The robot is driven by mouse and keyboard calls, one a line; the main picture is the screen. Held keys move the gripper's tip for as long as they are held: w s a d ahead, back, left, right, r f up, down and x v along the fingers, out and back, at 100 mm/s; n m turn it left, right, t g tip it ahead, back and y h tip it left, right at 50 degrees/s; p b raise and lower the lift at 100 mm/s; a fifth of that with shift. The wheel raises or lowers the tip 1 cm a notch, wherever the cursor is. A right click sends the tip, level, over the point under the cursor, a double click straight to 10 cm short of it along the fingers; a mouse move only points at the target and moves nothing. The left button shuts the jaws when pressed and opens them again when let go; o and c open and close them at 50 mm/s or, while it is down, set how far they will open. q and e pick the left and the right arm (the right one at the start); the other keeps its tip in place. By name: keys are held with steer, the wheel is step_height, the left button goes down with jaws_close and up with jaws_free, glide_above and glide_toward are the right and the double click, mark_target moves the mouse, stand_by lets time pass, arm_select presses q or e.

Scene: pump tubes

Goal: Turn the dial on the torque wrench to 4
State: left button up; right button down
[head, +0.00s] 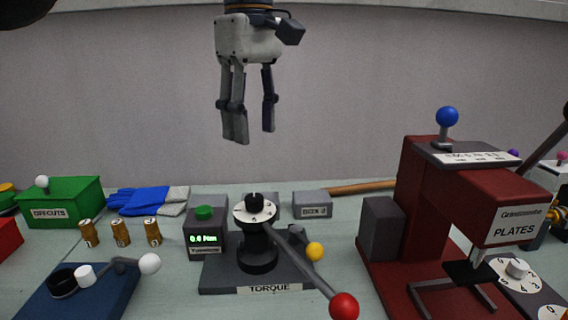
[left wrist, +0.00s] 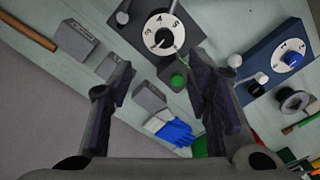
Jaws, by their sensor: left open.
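The torque wrench stands on a dark grey base labelled TORQUE (head: 270,287). Its white numbered dial (head: 255,211) with a black knob (head: 254,202) faces up on a black post. In the left wrist view, the dial (left wrist: 147,32) shows above the gap between the fingers; I cannot surely read its setting. A lever with a red ball (head: 343,306) slants toward the front right. My left gripper (head: 252,134) is open and empty, pointing down, well above the dial and apart from it. Its fingers (left wrist: 163,75) frame the left wrist view. My right gripper is not in view.
A readout box (head: 206,232) with a green button is just left of the wrench. The tall red PLATES press (head: 420,190) stands at right. A blue base (head: 85,295), several small brass cylinders, gloves (head: 148,201) and a green OFFCUTS box (head: 60,203) are at left.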

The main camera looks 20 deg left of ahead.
arm_select(q)
glide_above(254, 197)
steer(key=f, duration=0.4)
steer(key=shift+s+f+p, duration=0.3)
steer(key=f, duration=0.7)
steer(key=shift+w, duration=0.25)
jaws_close()
